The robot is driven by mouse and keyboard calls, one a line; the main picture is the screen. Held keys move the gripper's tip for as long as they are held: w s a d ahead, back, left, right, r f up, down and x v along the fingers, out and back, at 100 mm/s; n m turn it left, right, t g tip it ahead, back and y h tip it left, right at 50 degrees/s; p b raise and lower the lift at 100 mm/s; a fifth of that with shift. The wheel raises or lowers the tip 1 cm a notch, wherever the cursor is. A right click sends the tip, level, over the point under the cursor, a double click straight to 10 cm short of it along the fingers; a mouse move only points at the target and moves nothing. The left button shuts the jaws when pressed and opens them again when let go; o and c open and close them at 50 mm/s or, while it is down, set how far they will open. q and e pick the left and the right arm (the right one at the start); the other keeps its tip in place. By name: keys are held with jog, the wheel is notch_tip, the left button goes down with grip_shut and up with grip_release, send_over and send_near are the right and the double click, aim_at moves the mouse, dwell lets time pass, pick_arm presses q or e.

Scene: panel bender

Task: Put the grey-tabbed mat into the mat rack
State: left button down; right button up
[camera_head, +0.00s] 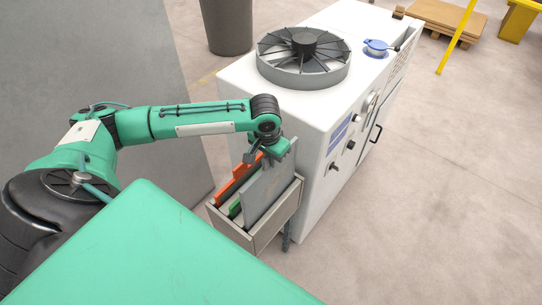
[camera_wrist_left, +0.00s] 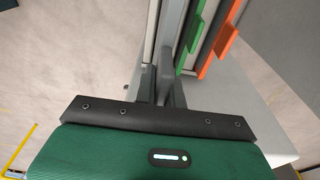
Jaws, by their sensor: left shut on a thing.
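The mat rack (camera_head: 262,238) is a light grey open box beside the white machine. The grey-tabbed mat (camera_head: 268,192) is a flat grey sheet standing upright and slightly tilted at the rack; its lower edge is hidden behind the rack wall. My left gripper (camera_head: 265,158) is shut at its top edge. In the left wrist view the fingers (camera_wrist_left: 161,88) close on its grey tab (camera_wrist_left: 166,62). An orange-tabbed mat (camera_head: 240,172) and a green-tabbed mat (camera_head: 234,208) stand in the rack beside it. Their tabs, green (camera_wrist_left: 189,42) and orange (camera_wrist_left: 221,45), show close to the fingers. My right gripper is out of view.
The white machine (camera_head: 325,125) with a round fan (camera_head: 303,62) on top stands right behind the rack. A blue-lidded part (camera_head: 376,47) sits on it. A dark bin (camera_head: 226,25) is at the back. Floor on the right is clear.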

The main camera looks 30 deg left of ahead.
aim_at(271, 190)
pick_arm(q)
jog(key=shift+f+b, duration=0.35)
jog(key=shift+f, duration=1.9)
jog(key=shift+f+b, duration=0.75)
jog(key=shift+f, duration=1)
jog(key=shift+f+b, duration=0.7)
jog(key=shift+f, duration=1.5)
jog(key=shift+f+b, duration=0.85)
jog(key=shift+f, duration=1.65)
jog(key=c, duration=1.4)
grip_release()
